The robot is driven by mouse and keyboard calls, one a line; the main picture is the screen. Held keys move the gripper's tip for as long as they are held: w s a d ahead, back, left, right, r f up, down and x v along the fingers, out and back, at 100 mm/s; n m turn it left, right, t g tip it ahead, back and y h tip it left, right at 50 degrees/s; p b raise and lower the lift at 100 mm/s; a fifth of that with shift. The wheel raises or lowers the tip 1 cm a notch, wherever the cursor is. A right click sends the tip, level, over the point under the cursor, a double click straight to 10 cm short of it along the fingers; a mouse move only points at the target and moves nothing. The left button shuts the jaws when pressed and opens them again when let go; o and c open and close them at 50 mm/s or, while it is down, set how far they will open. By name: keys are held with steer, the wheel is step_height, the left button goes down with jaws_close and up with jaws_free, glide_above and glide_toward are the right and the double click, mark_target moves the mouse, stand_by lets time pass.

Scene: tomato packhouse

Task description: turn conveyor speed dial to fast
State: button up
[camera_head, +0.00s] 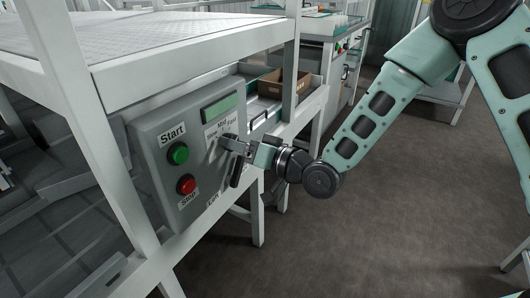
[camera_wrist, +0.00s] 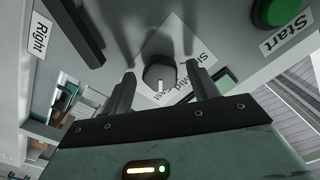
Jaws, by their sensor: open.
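The speed dial (camera_wrist: 158,73) is a dark round knob on the grey control panel (camera_head: 154,133). In the wrist view its white mark points down, towards the lettering on the white Slow-Mid-Fast label (camera_wrist: 186,52). The exact setting is hard to tell, as some lettering is hidden. My gripper (camera_wrist: 164,84) is open, with one finger on each side of the dial and gaps visible between. In the head view my gripper (camera_head: 229,144) is at the panel just below the label (camera_head: 222,127) and covers the dial.
A green Start button (camera_head: 178,153) and a red Stop button (camera_head: 186,184) sit left of the dial. A black lever-like handle (camera_head: 236,174) is just below my gripper. A white frame post (camera_head: 294,60) stands behind.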

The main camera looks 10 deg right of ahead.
steer(key=p+v, duration=0.7)
steer(key=v, duration=0.9)
steer(key=shift+s+d+p, duration=0.25)
steer(key=shift+d+p, duration=0.05)
steer(key=shift+p, duration=0.1)
steer(key=shift+f, duration=0.1)
steer(key=shift+a, duration=0.1)
